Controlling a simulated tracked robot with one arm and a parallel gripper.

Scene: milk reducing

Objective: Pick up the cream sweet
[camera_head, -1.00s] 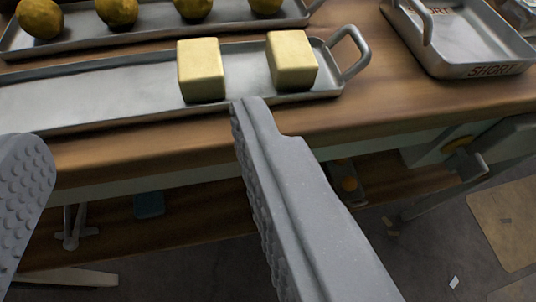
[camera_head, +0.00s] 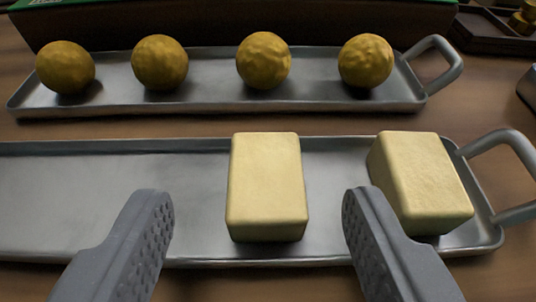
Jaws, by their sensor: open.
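Two cream block-shaped sweets stand on the near metal tray (camera_head: 100,200). One cream sweet (camera_head: 267,187) is near the middle of the view. The other cream sweet (camera_head: 421,182) is to its right, close to the tray's handle. My gripper (camera_head: 256,205) is open and empty in the lower part of the view. The middle cream sweet shows between its two fingers, nearer the right finger. The right finger's tip appears in front of the gap between the two sweets. I cannot tell whether it touches either one.
A second metal tray (camera_head: 212,98) behind holds several round golden-brown sweets, such as one at its right end (camera_head: 365,61). The near tray's handle (camera_head: 508,150) stands up at the right. A dark box with a green top (camera_head: 250,5) lies at the back. The near tray's left part is bare.

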